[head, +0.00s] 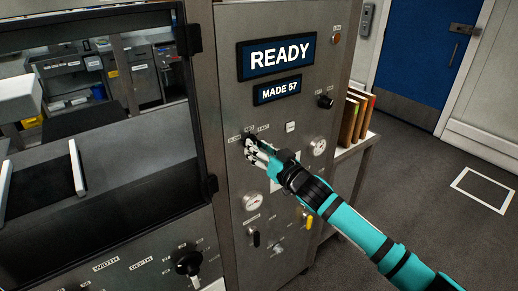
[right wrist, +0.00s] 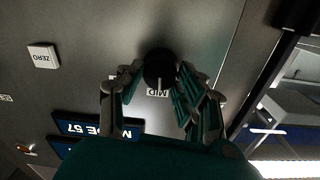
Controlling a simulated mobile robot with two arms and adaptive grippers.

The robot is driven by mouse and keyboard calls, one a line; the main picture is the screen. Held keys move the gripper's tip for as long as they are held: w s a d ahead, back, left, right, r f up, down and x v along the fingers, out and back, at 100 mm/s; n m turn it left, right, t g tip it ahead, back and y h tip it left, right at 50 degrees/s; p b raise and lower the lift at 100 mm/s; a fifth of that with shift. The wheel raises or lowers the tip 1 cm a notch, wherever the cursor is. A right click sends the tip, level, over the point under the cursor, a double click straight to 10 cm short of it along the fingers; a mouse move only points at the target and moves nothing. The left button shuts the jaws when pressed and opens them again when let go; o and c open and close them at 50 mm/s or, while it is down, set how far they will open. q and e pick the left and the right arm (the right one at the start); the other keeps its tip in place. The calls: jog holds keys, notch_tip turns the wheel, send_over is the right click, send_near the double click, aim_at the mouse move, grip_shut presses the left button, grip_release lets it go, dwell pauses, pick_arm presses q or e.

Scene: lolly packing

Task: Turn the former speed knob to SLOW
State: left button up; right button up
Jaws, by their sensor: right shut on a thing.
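The former speed knob (right wrist: 160,64) is a round black knob on the steel panel. In the right wrist view its pale pointer mark lines up with the MID label (right wrist: 157,93). In the head view small labels sit in an arc above the knob, too small to read surely. My right gripper (head: 249,146) is at the knob, and its fingers in the right wrist view (right wrist: 157,88) are shut on it from both sides. In the head view the fingers hide most of the knob. My left gripper is not in view.
The panel carries a READY display (head: 277,56), a MADE 57 display (head: 277,89), another black knob (head: 325,101), a gauge (head: 318,146) and a yellow switch (head: 306,218). A ZERO button (right wrist: 43,57) shows in the wrist view. A dark-framed machine opening lies left.

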jog(key=n, duration=1.1)
jog(key=shift+f, duration=0.1)
dwell(0.5)
jog(key=o, duration=1.1)
jog(key=shift+s, duration=0.1)
jog(key=shift+o, duration=0.2)
jog(key=v, duration=1.2)
